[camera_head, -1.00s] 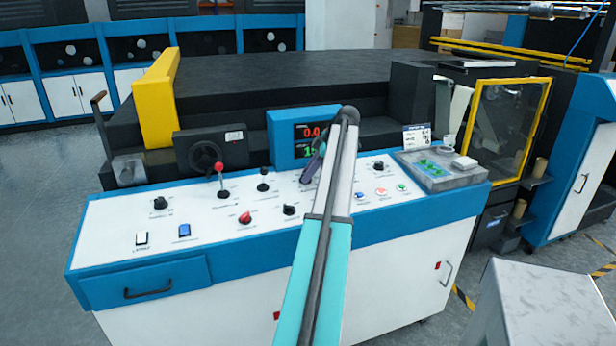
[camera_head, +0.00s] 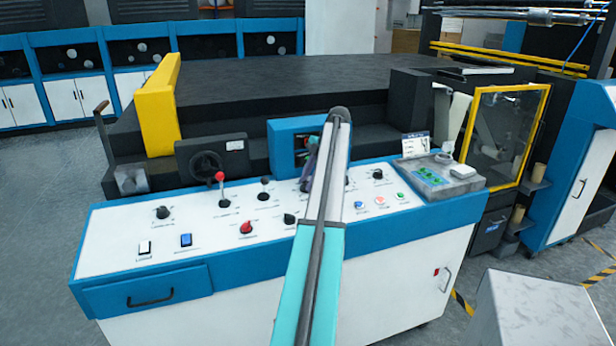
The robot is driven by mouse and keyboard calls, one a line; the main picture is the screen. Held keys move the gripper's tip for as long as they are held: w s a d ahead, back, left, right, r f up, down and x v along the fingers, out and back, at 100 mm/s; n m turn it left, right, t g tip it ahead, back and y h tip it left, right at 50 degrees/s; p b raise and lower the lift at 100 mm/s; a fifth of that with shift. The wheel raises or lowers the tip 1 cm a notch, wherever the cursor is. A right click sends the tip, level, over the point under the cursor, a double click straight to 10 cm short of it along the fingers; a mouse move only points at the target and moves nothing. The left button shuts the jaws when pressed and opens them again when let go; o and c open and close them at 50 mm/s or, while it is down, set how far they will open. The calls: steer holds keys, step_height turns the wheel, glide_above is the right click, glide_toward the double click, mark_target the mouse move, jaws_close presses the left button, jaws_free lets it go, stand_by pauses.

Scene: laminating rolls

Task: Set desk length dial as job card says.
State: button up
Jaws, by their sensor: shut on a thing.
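The control desk (camera_head: 110,240) has a white sloped top with several knobs, levers and buttons. My gripper (camera_head: 307,172) is low over the middle of the desk, mostly hidden behind my arm. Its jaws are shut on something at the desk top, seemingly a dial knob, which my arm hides. The blue-framed display (camera_head: 281,150) stands just behind it, its digits largely covered and unreadable. A small white card (camera_head: 416,144) stands at the desk's back right; its print is too small to read.
A red-tipped lever (camera_head: 221,190), a red knob (camera_head: 246,228) and black knobs (camera_head: 162,212) are left of my arm. Coloured push buttons (camera_head: 380,200) and a grey tray (camera_head: 425,180) are to its right. A pale box (camera_head: 530,310) stands at the front right.

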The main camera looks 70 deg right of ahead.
steer(key=shift+s+f+n+p, duration=0.1)
steer(key=shift+s+n+p, duration=0.15)
steer(key=shift+p, duration=0.2)
steer(key=o, duration=1.1)
steer(key=shift+c, duration=0.2)
steer(key=shift+w, duration=0.1)
steer(key=shift+w+r+p, duration=0.15)
steer(key=shift+r+p, duration=0.15)
steer(key=shift+p, duration=0.05)
